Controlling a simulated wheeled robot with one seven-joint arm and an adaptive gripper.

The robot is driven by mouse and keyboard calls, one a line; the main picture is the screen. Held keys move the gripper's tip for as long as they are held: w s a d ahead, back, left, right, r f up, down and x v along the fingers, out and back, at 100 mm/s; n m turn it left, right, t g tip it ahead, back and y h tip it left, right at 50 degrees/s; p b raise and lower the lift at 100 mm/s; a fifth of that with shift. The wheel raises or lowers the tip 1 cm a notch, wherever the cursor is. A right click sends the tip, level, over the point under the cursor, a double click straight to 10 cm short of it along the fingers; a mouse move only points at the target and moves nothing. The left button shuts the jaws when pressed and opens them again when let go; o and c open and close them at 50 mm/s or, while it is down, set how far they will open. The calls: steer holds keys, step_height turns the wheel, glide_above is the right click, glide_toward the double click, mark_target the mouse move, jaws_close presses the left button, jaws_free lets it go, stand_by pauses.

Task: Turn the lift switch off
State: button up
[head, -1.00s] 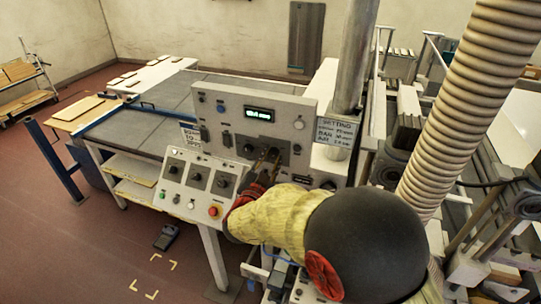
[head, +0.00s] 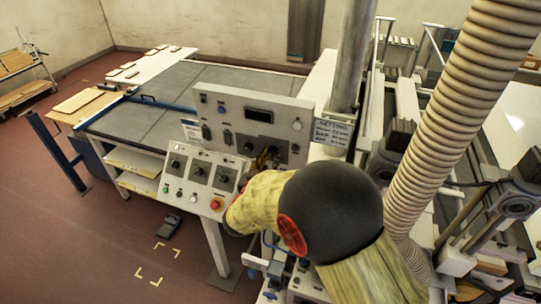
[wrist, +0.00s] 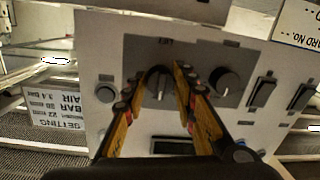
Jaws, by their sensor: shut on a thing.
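The upright control panel (head: 285,112) carries a dark display (head: 259,115) with rotary knobs below it. My gripper (head: 268,157) reaches the lower right of this panel. In the wrist view, which shows the panel upside down, the gripper (wrist: 152,86) has its two yellow fingers on either side of a dark rotary knob (wrist: 159,86) and is shut on it. The knob's pointer stands nearly along the picture's vertical. A small label beside this knob (wrist: 165,42) is too small to read surely. A second rotary knob (wrist: 223,82) sits free next to it.
Rocker switches (wrist: 262,92) and a pale round button (wrist: 105,92) share the panel. A sloped box (head: 198,180) with several knobs and a red button (head: 216,204) stands in front. A ribbed hose (head: 440,130) and a metal post (head: 353,60) flank my arm on the right.

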stand_by(0.4)
steer(key=o, duration=1.2)
steer(key=shift+c, duration=0.2)
steer(key=f+v, duration=0.1)
steer(key=v, duration=1.1)
steer(key=shift+r, duration=0.4)
